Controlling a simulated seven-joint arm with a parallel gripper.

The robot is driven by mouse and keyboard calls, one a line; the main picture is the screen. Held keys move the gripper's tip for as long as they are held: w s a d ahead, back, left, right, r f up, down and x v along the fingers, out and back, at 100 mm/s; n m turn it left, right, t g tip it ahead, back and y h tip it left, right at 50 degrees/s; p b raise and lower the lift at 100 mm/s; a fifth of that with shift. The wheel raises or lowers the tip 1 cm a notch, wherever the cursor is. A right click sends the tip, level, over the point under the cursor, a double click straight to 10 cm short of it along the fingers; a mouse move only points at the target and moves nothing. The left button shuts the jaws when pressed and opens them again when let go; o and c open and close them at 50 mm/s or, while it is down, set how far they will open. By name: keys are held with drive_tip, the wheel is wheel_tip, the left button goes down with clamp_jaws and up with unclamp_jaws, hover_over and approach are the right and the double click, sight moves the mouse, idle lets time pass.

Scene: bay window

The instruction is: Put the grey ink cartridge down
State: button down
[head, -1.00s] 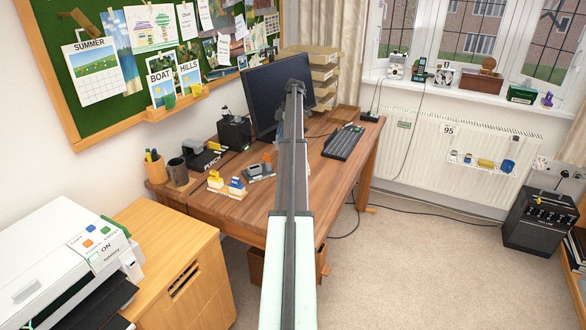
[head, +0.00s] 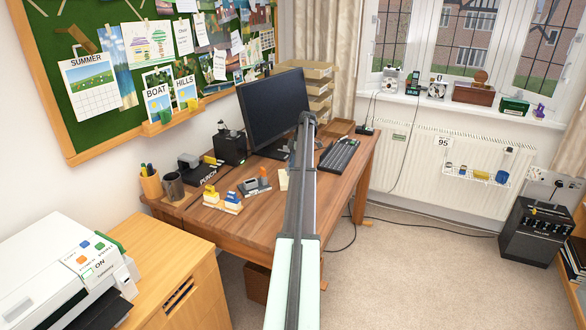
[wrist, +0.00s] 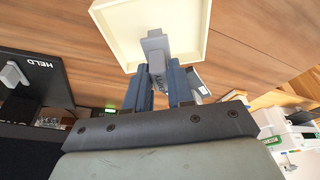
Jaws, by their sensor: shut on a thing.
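In the wrist view my gripper (wrist: 158,85) has its blue fingers shut on the grey ink cartridge (wrist: 155,45). The cartridge shows against a shallow cream tray (wrist: 190,48) on the wooden desk. I cannot tell whether it touches the tray. In the head view my arm hides the gripper and the cartridge; only a cream patch (head: 283,180), perhaps the tray, shows left of the arm.
A black item marked HELD (wrist: 40,62) lies left in the wrist view. On the desk (head: 255,222) stand a monitor (head: 272,108), a keyboard (head: 338,156), a punch (head: 204,172), small yellow-and-white items (head: 233,203) and a pen pot (head: 151,185).

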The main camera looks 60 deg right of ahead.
drive_tip(key=shift+f, duration=1.4)
drive_tip(key=shift+f, duration=0.1)
drive_tip(key=c, duration=1)
unclamp_jaws()
drive_tip(key=shift+v, duration=6.1)
drive_tip(key=shift+a, duration=0.1)
